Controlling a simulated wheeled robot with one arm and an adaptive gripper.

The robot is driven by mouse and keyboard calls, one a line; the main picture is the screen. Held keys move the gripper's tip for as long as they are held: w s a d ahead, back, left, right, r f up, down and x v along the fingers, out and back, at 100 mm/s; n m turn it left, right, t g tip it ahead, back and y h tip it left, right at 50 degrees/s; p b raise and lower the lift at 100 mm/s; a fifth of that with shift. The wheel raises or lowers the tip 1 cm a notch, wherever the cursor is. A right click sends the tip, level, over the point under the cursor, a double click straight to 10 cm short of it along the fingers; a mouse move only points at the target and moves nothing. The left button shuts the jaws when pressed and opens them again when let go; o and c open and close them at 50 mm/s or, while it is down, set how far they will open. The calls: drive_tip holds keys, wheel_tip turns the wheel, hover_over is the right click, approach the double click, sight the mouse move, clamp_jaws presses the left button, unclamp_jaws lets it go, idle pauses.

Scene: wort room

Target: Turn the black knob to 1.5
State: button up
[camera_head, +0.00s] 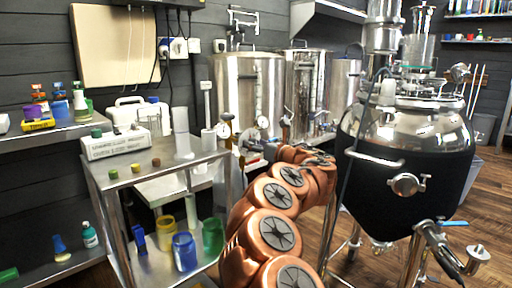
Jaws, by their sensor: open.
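I cannot clearly make out the black knob or any scale on it. My copper-coloured arm rises from the bottom centre and bends left at its top. My gripper (247,153) is small and partly hidden by the arm. It is open, in front of the left steel tank (246,88) in the picture. Two round white-faced gauges, a left one (224,130) and a right one (262,122), are close to it. Contact with anything cannot be told.
A metal cart (112,186) stands left of my arm, with a white box (115,145) and cylinders on top and coloured jars below. A large black-bodied vessel (402,165) with a steel lid stands close on the right. Wooden floor (490,200) shows at far right.

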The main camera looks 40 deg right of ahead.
idle(0.3)
drive_tip(key=c, duration=1.1)
drive_tip(key=shift+c, duration=0.2)
drive_tip(key=shift+r+p, duration=0.1)
drive_tip(key=shift+p, duration=0.25)
